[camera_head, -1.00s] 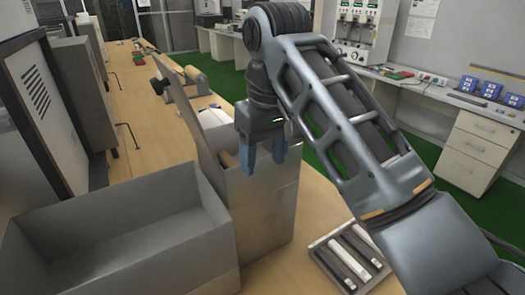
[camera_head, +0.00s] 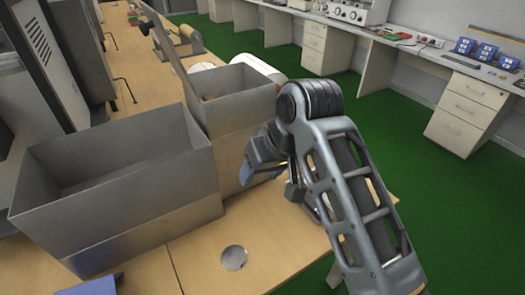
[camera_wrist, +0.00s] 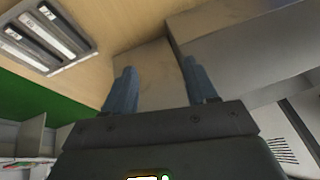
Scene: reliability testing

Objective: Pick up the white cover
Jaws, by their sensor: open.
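My gripper (camera_head: 260,174) is low beside the right side of a grey metal box (camera_head: 232,130), its blue fingers partly hidden by my own wrist. In the wrist view my gripper (camera_wrist: 160,88) has its two blue fingers spread with nothing between them. A tray (camera_wrist: 85,52) holding long white and dark strips lies on the wooden table, to the left of the fingers. White rounded objects (camera_head: 257,67) stand behind the box in the head view. I cannot tell for sure which white thing is the cover.
A larger open grey bin (camera_head: 150,215) stands left of the box. A round metal disc (camera_head: 234,257) is set in the bare tabletop in front. A roller device (camera_head: 180,38) is farther back. Green floor (camera_head: 390,110) lies to the right.

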